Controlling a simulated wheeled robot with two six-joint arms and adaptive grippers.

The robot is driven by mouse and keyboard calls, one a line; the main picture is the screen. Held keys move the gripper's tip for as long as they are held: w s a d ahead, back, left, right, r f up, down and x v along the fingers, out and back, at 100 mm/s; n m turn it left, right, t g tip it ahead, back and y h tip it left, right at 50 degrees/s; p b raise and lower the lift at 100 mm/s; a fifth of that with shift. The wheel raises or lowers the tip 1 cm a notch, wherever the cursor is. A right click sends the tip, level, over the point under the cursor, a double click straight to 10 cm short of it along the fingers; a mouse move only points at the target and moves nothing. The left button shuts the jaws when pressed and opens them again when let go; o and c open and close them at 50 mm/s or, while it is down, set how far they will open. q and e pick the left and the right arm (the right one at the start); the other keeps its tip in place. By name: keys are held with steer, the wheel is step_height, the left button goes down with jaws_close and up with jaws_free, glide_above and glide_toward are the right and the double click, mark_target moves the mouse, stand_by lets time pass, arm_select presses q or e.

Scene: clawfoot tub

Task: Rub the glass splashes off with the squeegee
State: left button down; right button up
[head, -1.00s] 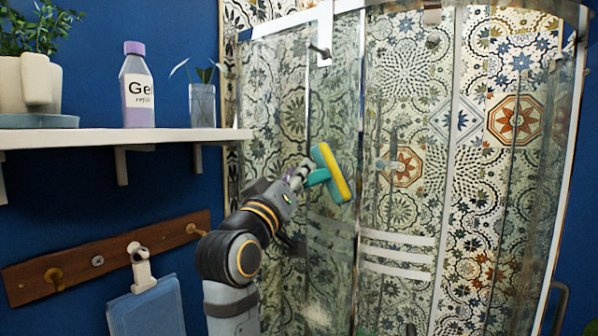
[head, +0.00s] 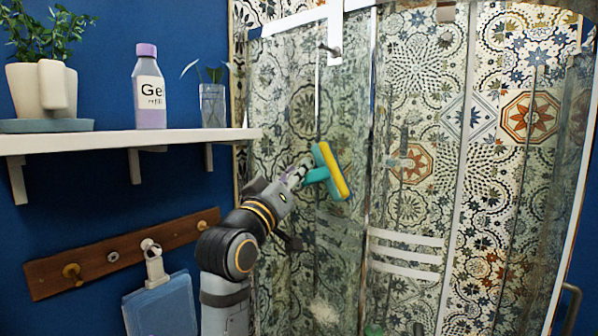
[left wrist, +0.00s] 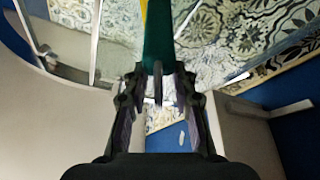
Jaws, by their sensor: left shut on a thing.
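The squeegee (head: 330,172) has a teal handle and a yellow head, tilted in front of the curved shower glass (head: 300,110). My left gripper (head: 297,175) is shut on its handle. In the left wrist view the teal handle (left wrist: 163,35) runs up from between the fingers (left wrist: 158,80), with a sliver of yellow beside it. I cannot tell whether the head touches the glass. A pale speckled patch (head: 323,312), perhaps a splash, shows low on the glass, below the squeegee. Other splashes are hard to tell from the patterned tiles. My right gripper is out of view.
A white shelf (head: 120,140) at left holds a potted plant (head: 45,85), a gel bottle (head: 148,95) and a glass with a sprig (head: 212,105). Below is a wooden hook rail (head: 120,255) with a blue hanging item (head: 160,305). White bars (head: 405,255) cross the glass.

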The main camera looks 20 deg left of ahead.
arm_select(q)
steer(key=shift+w+a+f, duration=0.1)
steer(key=shift+a, duration=0.05)
steer(key=shift+a, duration=0.1)
steer(key=shift+w+a, duration=0.25)
steer(key=shift+a, duration=0.3)
steer(key=shift+w+a+p, duration=0.2)
steer(key=shift+a+p, duration=0.1)
steer(key=shift+a, duration=0.35)
steer(key=shift+a, duration=0.1)
steer(key=shift+w+a, duration=0.25)
steer(key=shift+a, duration=0.3)
